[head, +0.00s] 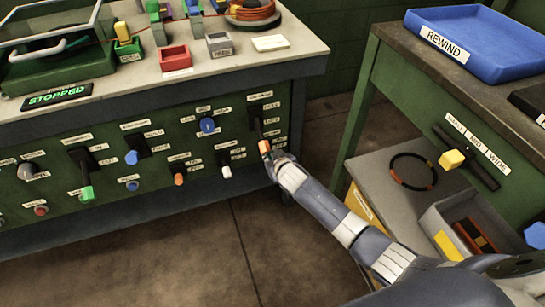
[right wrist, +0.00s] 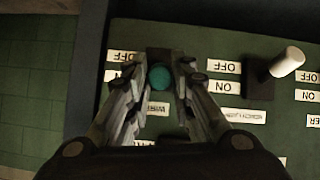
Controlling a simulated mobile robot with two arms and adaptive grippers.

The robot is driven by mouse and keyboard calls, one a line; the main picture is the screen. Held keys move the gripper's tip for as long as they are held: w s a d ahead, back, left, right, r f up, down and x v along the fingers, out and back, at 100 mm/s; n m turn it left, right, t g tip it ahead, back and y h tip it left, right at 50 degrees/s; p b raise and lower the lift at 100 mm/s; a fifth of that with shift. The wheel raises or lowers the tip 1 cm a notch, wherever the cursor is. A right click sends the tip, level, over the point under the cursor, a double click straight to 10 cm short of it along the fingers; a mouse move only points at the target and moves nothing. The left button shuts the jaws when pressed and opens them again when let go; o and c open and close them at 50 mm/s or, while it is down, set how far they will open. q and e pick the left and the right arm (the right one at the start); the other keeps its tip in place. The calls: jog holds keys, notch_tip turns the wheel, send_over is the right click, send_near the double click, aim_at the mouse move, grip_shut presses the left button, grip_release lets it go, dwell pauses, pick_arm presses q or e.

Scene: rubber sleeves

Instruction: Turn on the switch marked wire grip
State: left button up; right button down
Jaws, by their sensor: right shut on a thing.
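A small switch with a teal knob (right wrist: 160,77) shows in the right wrist view, between my fingers. A partly covered upside-down label (right wrist: 155,108) below it reads WIRE; the rest of it is hidden. My right gripper (right wrist: 160,88) is shut on this knob. In the head view my right gripper (head: 274,165) is at the lower right of the green panel (head: 110,187) and hides the knob. Whether the switch stands at ON or OFF I cannot tell. My left gripper is not in view.
A white-tipped switch (right wrist: 288,61) stands beside the teal one. An orange-tipped lever (head: 264,146) hangs just above my right gripper. Several other switches and buttons fill the panel to the left. At right is a bench with a blue REWIND tray (head: 480,40). Floor between is free.

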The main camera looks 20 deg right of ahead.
jog(key=c, duration=1.4)
grip_release()
jog(key=v, duration=1.2)
jog(key=shift+s+f, duration=0.1)
jog(key=s+f+g+p, duration=0.1)
jog(key=s+f+g, duration=0.3)
jog(key=s+f, duration=0.95)
jog(key=s+f+g, duration=0.5)
jog(key=s+f, duration=0.5)
jog(key=s, duration=0.7)
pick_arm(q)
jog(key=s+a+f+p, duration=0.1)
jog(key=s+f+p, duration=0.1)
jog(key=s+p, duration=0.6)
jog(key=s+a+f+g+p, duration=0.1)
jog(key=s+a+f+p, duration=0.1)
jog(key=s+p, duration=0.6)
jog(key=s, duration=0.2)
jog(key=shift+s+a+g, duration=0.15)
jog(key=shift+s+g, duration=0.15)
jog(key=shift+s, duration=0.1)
pick_arm(e)
jog(key=s+d+f, duration=0.2)
jog(key=s, duration=0.7)
jog(key=s+d+f+g, duration=0.1)
jog(key=s+f, duration=0.1)
jog(key=s, duration=0.7)
jog(key=shift+d+n, duration=0.3)
jog(key=shift+d, duration=0.1)
